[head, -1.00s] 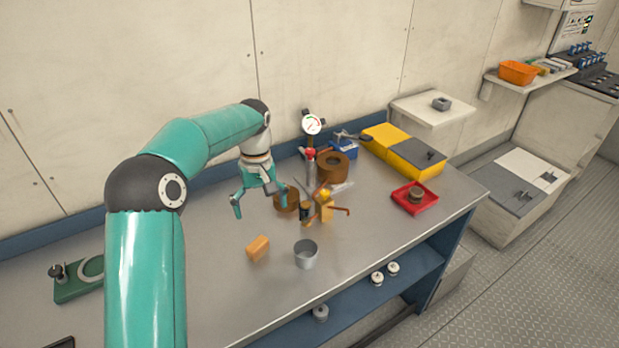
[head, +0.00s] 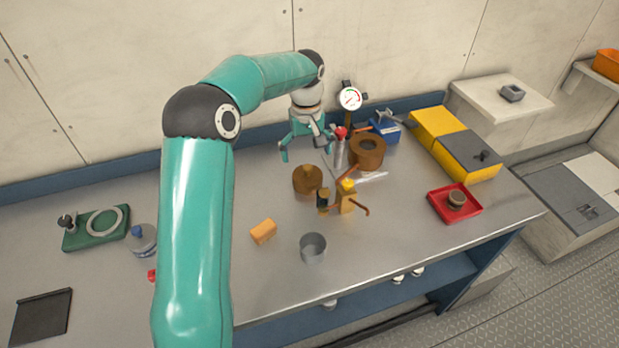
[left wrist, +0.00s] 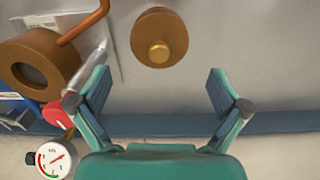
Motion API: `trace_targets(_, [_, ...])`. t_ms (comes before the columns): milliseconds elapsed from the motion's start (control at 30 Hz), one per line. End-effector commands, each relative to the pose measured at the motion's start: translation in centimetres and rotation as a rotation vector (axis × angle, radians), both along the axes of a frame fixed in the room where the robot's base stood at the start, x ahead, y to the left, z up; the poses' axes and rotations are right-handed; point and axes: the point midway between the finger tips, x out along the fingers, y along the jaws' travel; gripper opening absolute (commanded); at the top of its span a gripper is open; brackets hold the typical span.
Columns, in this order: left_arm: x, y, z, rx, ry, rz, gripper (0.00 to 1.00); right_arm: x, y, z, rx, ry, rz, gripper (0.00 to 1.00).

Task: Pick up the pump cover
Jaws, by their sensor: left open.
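The pump cover appears to be the round bronze disc with a small raised knob (head: 307,181), lying on the metal workbench (head: 395,225). It also shows at the top middle of the left wrist view (left wrist: 177,22), with its brass knob towards me. My left gripper (head: 308,153) is open and empty, above the bench on the wall side of the cover. In the left wrist view its two spread fingers (left wrist: 158,95) point towards the cover's side, with the cover beyond and between them, not touched. My right gripper is not in view.
Close right of the cover stand a bronze pump body (head: 367,149), a red-topped bottle (head: 340,150) and a yellow fitting (head: 347,197). A gauge (head: 350,98) is behind. An orange block (head: 263,231) and grey cup (head: 313,247) lie in front.

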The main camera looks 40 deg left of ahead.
Motion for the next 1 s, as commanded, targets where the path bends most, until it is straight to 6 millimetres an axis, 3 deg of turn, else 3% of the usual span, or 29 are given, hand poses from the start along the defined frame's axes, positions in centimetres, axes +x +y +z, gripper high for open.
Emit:
trace_targets(100, [-0.1, 0.0, -1.9, -0.001, 0.003, 0.002, 1.00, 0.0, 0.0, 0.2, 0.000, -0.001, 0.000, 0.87])
trace_targets(433, [-0.2, 0.0, -4.2, -0.001, 0.002, 0.005, 1.00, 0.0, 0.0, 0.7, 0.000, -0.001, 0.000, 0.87])
trace_targets(700, [-0.1, -0.2, -7.8, 0.000, 0.001, 0.005, 1.00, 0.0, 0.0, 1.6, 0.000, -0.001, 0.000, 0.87])
trace_targets(1000, [-0.1, -0.2, -8.4, -0.001, -0.001, 0.005, 1.00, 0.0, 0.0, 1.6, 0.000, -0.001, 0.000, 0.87])
